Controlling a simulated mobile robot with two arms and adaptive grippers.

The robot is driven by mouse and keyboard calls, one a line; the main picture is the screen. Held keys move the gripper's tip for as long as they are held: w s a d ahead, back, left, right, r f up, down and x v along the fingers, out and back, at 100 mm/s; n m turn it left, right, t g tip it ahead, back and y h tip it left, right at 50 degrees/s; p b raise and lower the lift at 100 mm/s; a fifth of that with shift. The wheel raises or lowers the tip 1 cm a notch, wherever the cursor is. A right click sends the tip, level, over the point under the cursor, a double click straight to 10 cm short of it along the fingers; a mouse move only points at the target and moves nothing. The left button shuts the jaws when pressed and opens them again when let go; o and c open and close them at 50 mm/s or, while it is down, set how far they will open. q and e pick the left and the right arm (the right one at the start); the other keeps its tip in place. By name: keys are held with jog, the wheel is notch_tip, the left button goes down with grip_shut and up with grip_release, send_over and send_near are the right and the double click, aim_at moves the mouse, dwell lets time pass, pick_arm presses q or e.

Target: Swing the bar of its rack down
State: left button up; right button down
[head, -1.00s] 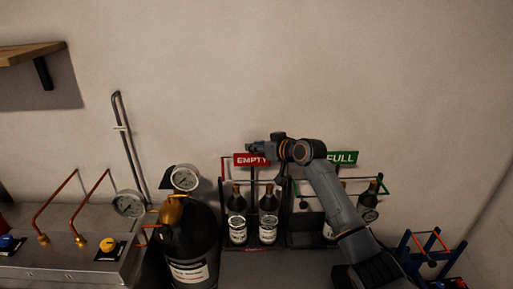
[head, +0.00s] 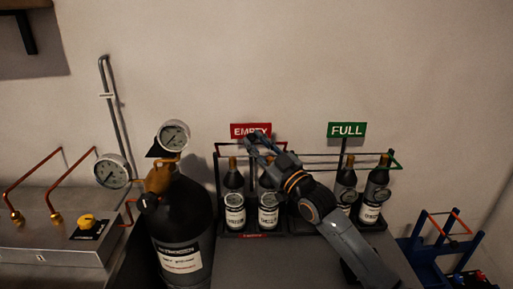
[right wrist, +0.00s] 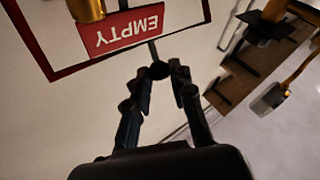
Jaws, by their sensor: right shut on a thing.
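The EMPTY rack (head: 217,172) stands against the wall under a red EMPTY sign (head: 250,130), which shows upside down in the right wrist view (right wrist: 122,30). The FULL rack (head: 396,160) with green end parts is to its right. My right gripper (head: 257,142) is at the top of the EMPTY rack, just below the sign. In the right wrist view my right gripper (right wrist: 161,80) is shut on a black ball knob (right wrist: 159,70) at the end of a thin dark rod. The gripper and arm hide part of both racks. My left gripper is not in view.
Dark bottles with labels and gauges stand in both racks, such as one at left (head: 234,190). A large black cylinder (head: 183,225) with a gauge (head: 173,136) is left of the racks. A blue rack (head: 440,250) stands low at the right.

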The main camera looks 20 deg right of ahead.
jog(key=s+a+f+b, duration=0.1)
jog(key=s+f, duration=0.3)
jog(key=f, duration=0.6)
jog(key=shift+b, duration=0.35)
jog(key=c, duration=1.4)
grip_release()
jog(key=shift+r, duration=0.1)
jog(key=shift+c, duration=0.2)
jog(key=o, duration=0.3)
jog(key=shift+w, duration=0.2)
